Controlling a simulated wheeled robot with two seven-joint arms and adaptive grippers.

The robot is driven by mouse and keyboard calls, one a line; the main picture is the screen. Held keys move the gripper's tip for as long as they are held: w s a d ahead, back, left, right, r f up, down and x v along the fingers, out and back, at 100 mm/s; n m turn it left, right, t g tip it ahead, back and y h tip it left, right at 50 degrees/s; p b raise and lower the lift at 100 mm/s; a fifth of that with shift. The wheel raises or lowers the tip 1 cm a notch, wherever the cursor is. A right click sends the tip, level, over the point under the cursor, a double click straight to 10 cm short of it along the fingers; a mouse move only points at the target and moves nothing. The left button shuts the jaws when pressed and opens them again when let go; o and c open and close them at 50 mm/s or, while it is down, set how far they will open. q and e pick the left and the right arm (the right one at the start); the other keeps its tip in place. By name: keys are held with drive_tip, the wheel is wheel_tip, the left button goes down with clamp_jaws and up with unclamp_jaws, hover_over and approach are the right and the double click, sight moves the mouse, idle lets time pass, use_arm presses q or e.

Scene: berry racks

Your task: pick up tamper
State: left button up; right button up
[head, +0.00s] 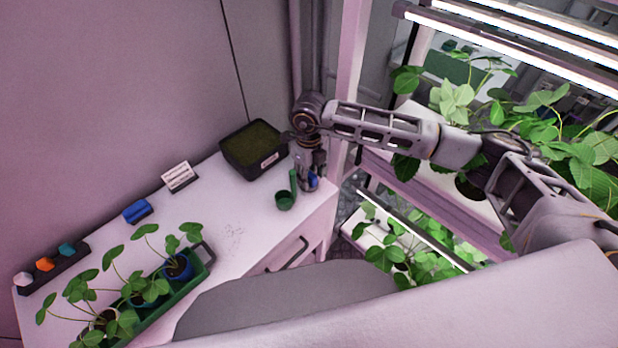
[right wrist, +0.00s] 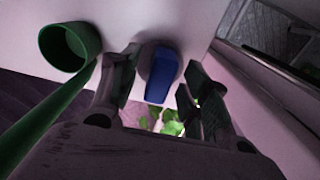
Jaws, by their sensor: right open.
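The tamper appears to be the small blue piece (head: 313,181) at the right end of the white counter, partly hidden by my right gripper (head: 306,170). In the right wrist view the blue piece (right wrist: 162,75) stands between the two fingers of my right gripper (right wrist: 160,65), with a grey rounded part behind it. The fingers are apart, with a gap visible on the right; contact on the left cannot be told. My right gripper is open and points down at the counter. My left gripper is not in view.
A green scoop (head: 285,200) with a long handle stands just left of my right gripper. A black soil tray (head: 252,149) is behind it. A label card (head: 179,177), a blue block (head: 137,211) and a green planter (head: 160,318) are further left. Plant racks stand right.

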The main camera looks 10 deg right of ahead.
drive_tip(key=shift+f, duration=0.65)
drive_tip(key=shift+c, duration=0.3)
clamp_jaws()
